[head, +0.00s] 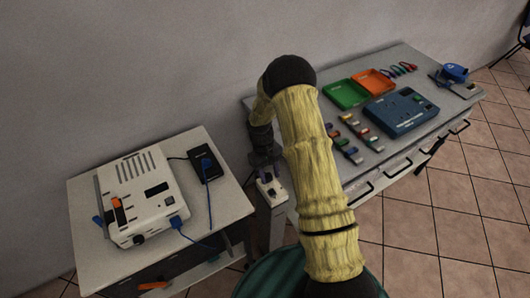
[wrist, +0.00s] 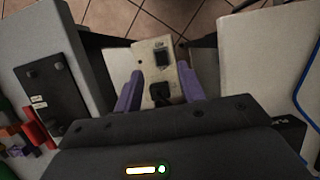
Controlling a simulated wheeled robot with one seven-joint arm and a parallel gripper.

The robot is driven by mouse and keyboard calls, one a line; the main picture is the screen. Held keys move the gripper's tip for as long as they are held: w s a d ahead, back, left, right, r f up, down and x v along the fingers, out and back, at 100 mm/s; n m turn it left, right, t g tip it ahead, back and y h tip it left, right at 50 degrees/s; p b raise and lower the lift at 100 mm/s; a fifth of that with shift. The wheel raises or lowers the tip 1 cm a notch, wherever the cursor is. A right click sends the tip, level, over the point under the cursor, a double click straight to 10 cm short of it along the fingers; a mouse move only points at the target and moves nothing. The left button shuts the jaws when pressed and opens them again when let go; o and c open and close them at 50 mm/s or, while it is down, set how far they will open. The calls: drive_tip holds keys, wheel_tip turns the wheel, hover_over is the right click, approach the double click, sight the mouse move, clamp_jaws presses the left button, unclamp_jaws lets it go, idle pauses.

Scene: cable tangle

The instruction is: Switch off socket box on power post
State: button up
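The socket box (wrist: 150,51) is a small cream block on top of the power post, between the two tables. In the wrist view it has a black rocker switch (wrist: 163,61) at its far end and a black plug or socket (wrist: 159,93) nearer me. In the head view the socket box (head: 278,194) is partly covered by my gripper. My gripper (wrist: 160,74) is open, with one purple finger on each side of the box and nothing between them but the box below. I cannot tell whether the fingers touch it. The switch's position is too small to read.
A small table (head: 88,188) at left holds a white device (head: 150,200) and a black adapter (head: 205,165) with a blue cable. The long bench (head: 385,165) at right holds a blue case (head: 400,110), green (head: 345,94) and orange (head: 374,82) trays and several small connectors.

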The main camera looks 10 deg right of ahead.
drive_tip(key=b+v, duration=0.1)
drive_tip(key=v, duration=0.9)
drive_tip(key=shift+r, duration=0.25)
drive_tip(key=s+d+r+m+t, duration=0.1)
drive_tip(key=s+r+t, duration=0.2)
drive_tip(key=s+r, duration=0.3)
drive_tip(key=s+r+m+t+y, duration=0.1)
drive_tip(key=s+r, duration=0.5)
drive_tip(key=s, duration=0.8)
drive_tip(key=shift+d+r+m+t, duration=0.15)
drive_tip(key=shift+d+m+t, duration=0.2)
drive_tip(key=shift+m+t, duration=0.6)
